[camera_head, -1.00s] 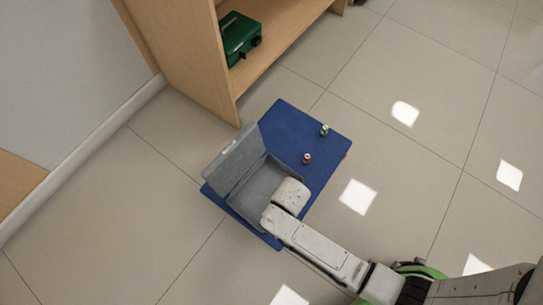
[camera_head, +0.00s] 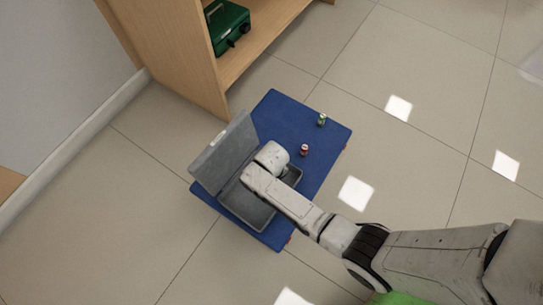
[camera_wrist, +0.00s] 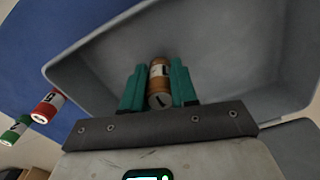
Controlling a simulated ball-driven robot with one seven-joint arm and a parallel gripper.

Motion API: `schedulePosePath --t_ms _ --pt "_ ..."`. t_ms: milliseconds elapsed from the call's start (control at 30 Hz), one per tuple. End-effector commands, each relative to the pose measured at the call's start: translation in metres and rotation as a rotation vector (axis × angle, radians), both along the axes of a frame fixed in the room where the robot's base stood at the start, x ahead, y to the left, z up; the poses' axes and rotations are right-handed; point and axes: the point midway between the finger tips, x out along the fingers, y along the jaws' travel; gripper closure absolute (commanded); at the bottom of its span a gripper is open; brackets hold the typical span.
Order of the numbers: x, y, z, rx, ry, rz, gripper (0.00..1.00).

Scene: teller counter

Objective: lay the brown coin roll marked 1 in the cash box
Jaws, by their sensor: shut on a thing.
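The brown coin roll (camera_wrist: 158,78) shows in the wrist view between the two green fingers of my gripper (camera_wrist: 159,88). The gripper is shut on it, and a dark mark shows on its near end. The grey cash box (camera_head: 247,207) stands open on the blue platform in the head view, its lid (camera_head: 222,155) raised on the left side. In the wrist view the grey box interior (camera_wrist: 215,45) spreads behind the roll and fingers. My wrist is over the box in the head view and hides the roll there. I cannot tell whether the roll touches the box floor.
A red coin roll (camera_head: 304,150) and a green one (camera_head: 322,119) stand on the blue platform (camera_head: 285,115), right of the box. A wooden shelf unit (camera_head: 215,85) with a green case (camera_head: 228,25) stands behind. Tiled floor is clear at right.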

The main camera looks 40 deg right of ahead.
Motion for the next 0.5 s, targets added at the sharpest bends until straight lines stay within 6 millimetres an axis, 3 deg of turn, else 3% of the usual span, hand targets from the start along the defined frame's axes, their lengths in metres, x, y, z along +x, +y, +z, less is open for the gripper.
schedulePosePath --t_ms 67,433,467,500 --pt "0.0006 0.0001 -0.0120 0.000 -0.001 0.000 1.00" --pt "0.0005 0.0003 -0.0141 0.000 -0.002 0.000 1.00" --pt "0.0003 0.0003 -0.0136 0.000 -0.001 0.000 0.70" --pt "0.0003 0.0003 -0.0132 0.000 -0.001 0.000 0.67"
